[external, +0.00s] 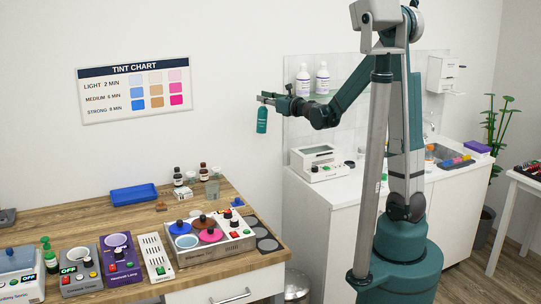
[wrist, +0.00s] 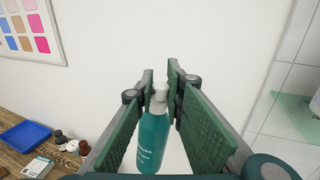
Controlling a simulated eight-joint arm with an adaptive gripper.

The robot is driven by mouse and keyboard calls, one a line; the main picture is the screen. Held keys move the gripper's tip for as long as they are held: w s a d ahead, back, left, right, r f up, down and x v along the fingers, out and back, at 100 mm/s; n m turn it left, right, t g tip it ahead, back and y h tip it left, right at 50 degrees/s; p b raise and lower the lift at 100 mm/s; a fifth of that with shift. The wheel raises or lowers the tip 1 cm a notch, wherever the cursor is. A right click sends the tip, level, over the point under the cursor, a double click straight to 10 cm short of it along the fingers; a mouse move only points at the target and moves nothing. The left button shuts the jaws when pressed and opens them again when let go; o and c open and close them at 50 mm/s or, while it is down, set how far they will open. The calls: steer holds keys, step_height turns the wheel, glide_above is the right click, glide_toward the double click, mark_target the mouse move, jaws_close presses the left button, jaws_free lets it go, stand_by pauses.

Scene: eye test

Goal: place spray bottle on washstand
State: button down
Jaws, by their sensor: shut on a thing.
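The spray bottle (external: 262,121) is teal and hangs below my gripper (external: 270,98) in the external view, well above the wooden bench. In the wrist view the spray bottle (wrist: 152,142) has a white top, a teal body and pale lettering. My gripper (wrist: 161,95) is shut on it near the white top, with a green pad on each side. The washstand (external: 395,190) is the white cabinet at the right, partly hidden behind my arm. The bottle is to the left of it, in front of the wall.
White bottles (external: 303,80) stand on a glass shelf above. The wooden bench (external: 95,222) holds a blue tray (external: 134,195), small bottles and several devices. A tint chart (external: 135,89) hangs on the wall.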

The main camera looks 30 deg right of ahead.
steer(key=s+d+m+h+b, duration=0.1)
steer(key=s+d+m+h, duration=0.1)
steer(key=d, duration=0.8)
steer(key=s+d+f+m+t+h+b, duration=0.1)
steer(key=s+d+h, duration=0.2)
steer(key=d, duration=0.7)
steer(key=shift+s+f+m+h, duration=0.3)
steer(key=shift+s+m+h, duration=0.1)
steer(key=shift+s, duration=0.8)
steer(key=shift+d, duration=0.15)
steer(key=s+d+f+m+h+b, duration=0.1)
steer(key=d+f, duration=0.3)
steer(key=d, duration=0.5)
steer(key=s+d+f+m+g+h+b, duration=0.1)
steer(key=s+d+f+h+b, duration=0.2)
steer(key=d, duration=0.6)
steer(key=s+d+f+m+h+b, duration=0.1)
steer(key=s+d+f+h+b, duration=0.1)
steer(key=d+f, duration=0.4)
steer(key=s+d+h, duration=0.1)
steer(key=s+d, duration=0.1)
steer(key=d, duration=0.1)
steer(key=shift+d, duration=0.15)
steer(key=shift+f, duration=0.2)
steer(key=shift+f+b, duration=1.1)
steer(key=shift+f, duration=1.7)
